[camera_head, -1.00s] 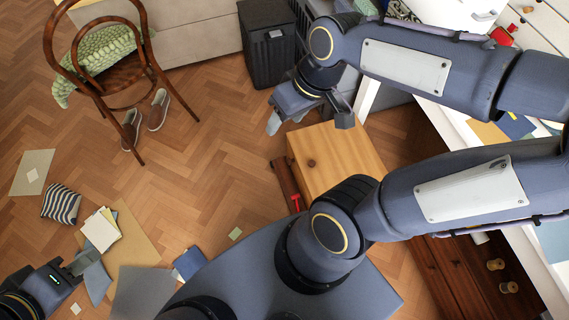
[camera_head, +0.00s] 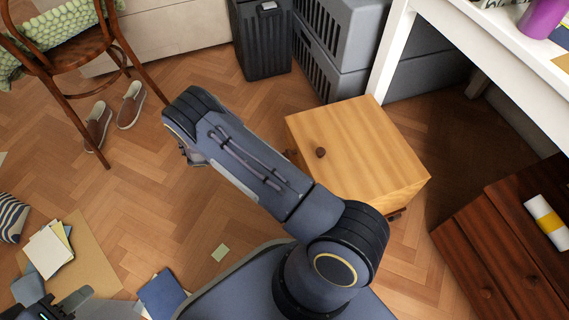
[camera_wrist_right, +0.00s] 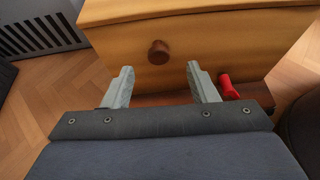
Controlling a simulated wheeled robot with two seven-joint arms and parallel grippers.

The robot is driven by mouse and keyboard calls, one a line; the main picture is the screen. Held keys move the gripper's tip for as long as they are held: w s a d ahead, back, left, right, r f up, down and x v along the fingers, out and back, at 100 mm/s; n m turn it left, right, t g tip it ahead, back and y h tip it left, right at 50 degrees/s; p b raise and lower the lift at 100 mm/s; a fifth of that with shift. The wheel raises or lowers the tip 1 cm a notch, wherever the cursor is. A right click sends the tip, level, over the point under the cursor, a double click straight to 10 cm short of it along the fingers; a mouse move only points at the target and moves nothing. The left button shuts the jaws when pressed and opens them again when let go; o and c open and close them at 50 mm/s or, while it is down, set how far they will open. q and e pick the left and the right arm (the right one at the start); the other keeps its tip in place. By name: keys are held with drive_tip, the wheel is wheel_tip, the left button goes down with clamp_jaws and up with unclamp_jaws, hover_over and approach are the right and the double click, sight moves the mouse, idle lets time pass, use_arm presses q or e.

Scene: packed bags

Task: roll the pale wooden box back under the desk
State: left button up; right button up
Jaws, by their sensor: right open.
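My right gripper (camera_wrist_right: 160,88) is open and empty in the right wrist view. Its two fingers point at the knobbed face of the box, one on each side below the knob, which is not between them.
Grey crates (camera_head: 342,40) and a black bin (camera_head: 262,42) stand behind the box. A dark wooden drawer unit (camera_head: 490,240) is at right, with shaded floor between. A red item (camera_wrist_right: 229,87) is by my right fingertip. Papers (camera_head: 48,250) and a chair (camera_head: 62,70) are at left.

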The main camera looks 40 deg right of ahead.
sight(287, 153)
drive_tip(key=shift+h, duration=0.3)
drive_tip(key=b+x, duration=0.1)
drive_tip(key=x, duration=0.1)
drive_tip(key=f+x, duration=0.1)
drive_tip(key=x, duration=0.2)
drive_tip(key=b+x, duration=0.1)
drive_tip(key=x, duration=0.2)
drive_tip(key=shift+w+a+f+b, duration=0.1)
drive_tip(key=shift+a+f+b, duration=0.05)
drive_tip(key=shift+f+b, duration=0.15)
drive_tip(key=shift+r, duration=0.1)
drive_tip(key=shift+c, duration=0.3)
clamp_jaws()
